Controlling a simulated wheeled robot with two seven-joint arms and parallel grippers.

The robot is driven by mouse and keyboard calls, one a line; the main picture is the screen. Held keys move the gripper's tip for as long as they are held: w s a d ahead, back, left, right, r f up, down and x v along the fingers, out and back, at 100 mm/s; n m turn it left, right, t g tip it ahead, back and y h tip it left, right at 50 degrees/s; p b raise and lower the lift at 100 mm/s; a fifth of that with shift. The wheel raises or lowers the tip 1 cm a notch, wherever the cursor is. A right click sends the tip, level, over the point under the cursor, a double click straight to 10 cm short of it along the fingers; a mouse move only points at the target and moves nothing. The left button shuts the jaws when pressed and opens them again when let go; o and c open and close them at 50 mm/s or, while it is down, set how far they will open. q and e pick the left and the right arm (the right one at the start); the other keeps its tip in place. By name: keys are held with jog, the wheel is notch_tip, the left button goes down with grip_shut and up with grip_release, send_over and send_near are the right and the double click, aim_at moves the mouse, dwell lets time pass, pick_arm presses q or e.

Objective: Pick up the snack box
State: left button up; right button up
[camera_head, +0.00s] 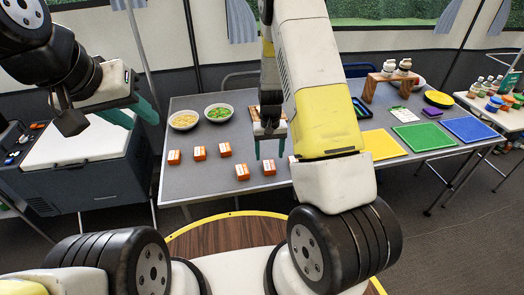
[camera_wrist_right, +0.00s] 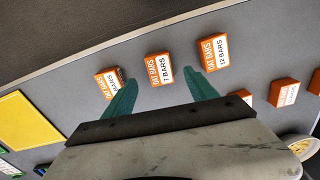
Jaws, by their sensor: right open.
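Several orange-and-white snack boxes stand on the grey table (camera_head: 185,186). Three of them, a left one (camera_head: 174,157), a middle one (camera_head: 199,152) and a right one (camera_head: 225,149), form a left row. Another row lies nearer the front edge, with a left box (camera_head: 242,171), a middle box (camera_head: 269,168) and a partly hidden right box. My right gripper (camera_head: 269,149) is open above this front row. My left gripper (camera_head: 133,110) is open and empty, left of the table.
Two bowls of food (camera_head: 219,112) stand behind the boxes. Yellow (camera_head: 381,145), green (camera_head: 423,136) and blue (camera_head: 469,130) trays lie on the right. A wooden stand (camera_head: 385,84) holds small jars at the back. A white-topped cooler (camera_head: 85,145) stands left of the table.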

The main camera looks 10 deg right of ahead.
aim_at(269, 165)
notch_tip(269, 165, down, 6)
jog(key=shift+w+r, duration=0.15)
grip_shut()
dwell(0.3)
jog(key=shift+r, duration=0.15)
